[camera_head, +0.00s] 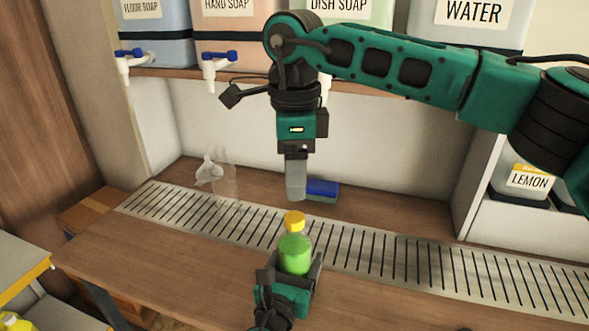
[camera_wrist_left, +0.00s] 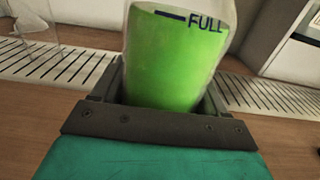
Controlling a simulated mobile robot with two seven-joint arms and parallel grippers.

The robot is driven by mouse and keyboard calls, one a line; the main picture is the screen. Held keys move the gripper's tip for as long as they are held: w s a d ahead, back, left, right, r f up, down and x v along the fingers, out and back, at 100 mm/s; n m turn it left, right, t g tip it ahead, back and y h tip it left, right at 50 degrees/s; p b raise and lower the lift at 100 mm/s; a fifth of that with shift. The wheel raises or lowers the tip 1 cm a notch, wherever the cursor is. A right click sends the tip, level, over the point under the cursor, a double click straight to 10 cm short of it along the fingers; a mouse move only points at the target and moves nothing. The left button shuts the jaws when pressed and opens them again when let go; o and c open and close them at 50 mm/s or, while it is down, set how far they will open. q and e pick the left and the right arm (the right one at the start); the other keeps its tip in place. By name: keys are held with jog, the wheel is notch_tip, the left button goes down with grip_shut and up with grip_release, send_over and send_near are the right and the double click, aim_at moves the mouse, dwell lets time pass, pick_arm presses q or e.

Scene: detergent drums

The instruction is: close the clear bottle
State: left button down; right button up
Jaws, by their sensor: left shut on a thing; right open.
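A clear bottle (camera_head: 296,257) filled with green liquid stands upright in my left gripper (camera_head: 292,272), whose jaws are shut around its body. In the left wrist view the bottle (camera_wrist_left: 172,65) shows a FULL mark, with the liquid near it; its top is cut off. A yellow cap (camera_head: 294,220) shows at the bottle's top in the head view; whether it is tight cannot be told. My right gripper (camera_head: 296,192) points down above the cap, open and empty, its fingers seen edge-on with a small gap below them.
An empty transparent spray bottle (camera_head: 224,180) stands on the slotted drain strip (camera_head: 380,252) to the left. A blue sponge-like block (camera_head: 323,188) lies behind. Soap drums with taps (camera_head: 219,65) line the shelf above. The counter at left front is clear.

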aim_at(295, 217)
dwell(0.4)
jog(key=shift+f, duration=3.95)
jog(key=shift+c, duration=0.2)
grip_shut()
jog(key=shift+o, duration=0.8)
grip_release()
notch_tip(295, 217, up, 12)
